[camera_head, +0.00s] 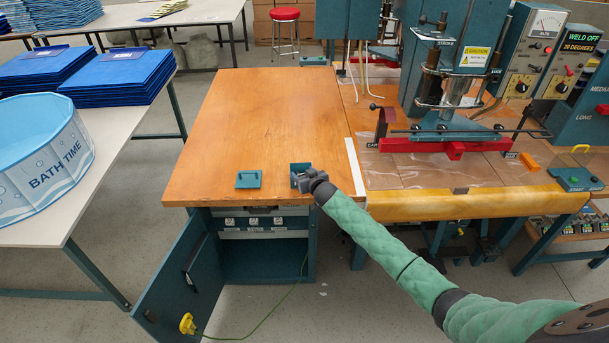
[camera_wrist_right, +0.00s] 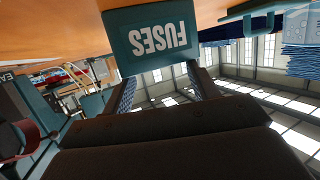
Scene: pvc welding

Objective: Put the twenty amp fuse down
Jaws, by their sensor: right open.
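A teal block (camera_head: 299,169) sits on the wooden table near its front edge. In the right wrist view, which is upside down, a teal block (camera_wrist_right: 150,38) labelled "FUSES" stands against the tabletop. My right gripper (camera_head: 297,178) is at this block in the head view. In the wrist view its two fingers (camera_wrist_right: 163,92) are apart, with the block ahead of and between their tips. I cannot read an amp rating on it. A second teal block (camera_head: 248,179) lies flat on the table to the left. My left gripper is out of view.
Below the tabletop (camera_head: 262,110) is a teal cabinet with an open door (camera_head: 180,285) and a row of labelled slots (camera_head: 252,222). The welding machine (camera_head: 450,130) stands to the right. The table behind the blocks is clear.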

